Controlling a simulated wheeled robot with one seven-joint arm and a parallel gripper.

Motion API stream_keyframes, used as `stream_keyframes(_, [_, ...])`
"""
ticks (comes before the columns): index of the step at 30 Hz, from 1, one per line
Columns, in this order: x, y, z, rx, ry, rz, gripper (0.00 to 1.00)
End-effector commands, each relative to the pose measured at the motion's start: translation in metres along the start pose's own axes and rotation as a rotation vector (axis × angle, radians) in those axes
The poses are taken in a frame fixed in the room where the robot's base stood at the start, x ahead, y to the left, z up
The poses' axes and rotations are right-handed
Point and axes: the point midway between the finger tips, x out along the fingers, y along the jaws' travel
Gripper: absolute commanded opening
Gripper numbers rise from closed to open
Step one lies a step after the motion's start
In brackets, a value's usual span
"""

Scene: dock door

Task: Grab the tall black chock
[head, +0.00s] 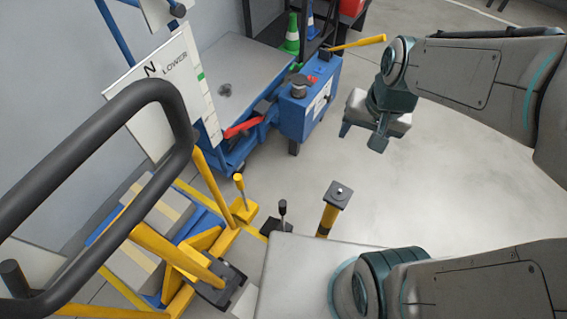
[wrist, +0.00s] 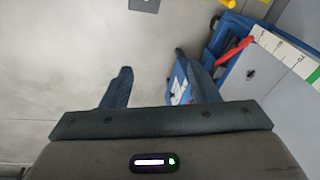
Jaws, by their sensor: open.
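I cannot pick out the tall black chock with certainty. A dark upright handle with a rounded top (head: 282,209) stands near the bottom middle of the head view, on a low black base partly hidden behind a pale surface; it may be the chock. My gripper (head: 362,138) hangs at the upper right, above bare floor and well apart from that handle. In the wrist view its two fingers (wrist: 160,88) are spread with nothing between them. I see no chock between or beside the fingers there.
A blue unit (head: 310,98) with a red lever (head: 243,127) stands left of my gripper. A yellow post with a dark top (head: 338,193) is right of the dark handle. A yellow frame with a black rail (head: 165,88) fills the left. Floor at the right is clear.

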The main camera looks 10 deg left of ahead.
Motion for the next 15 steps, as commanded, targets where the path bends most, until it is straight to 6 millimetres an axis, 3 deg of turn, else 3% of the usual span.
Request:
stream_keyframes(1, [0.045,-0.009,0.002,0.011,-0.031,-0.005,0.55])
stream_keyframes(8, [0.171,-0.054,0.005,0.116,-0.113,0.005,0.55])
stream_keyframes(15, [0.300,-0.094,0.026,0.215,-0.145,0.077,0.55])
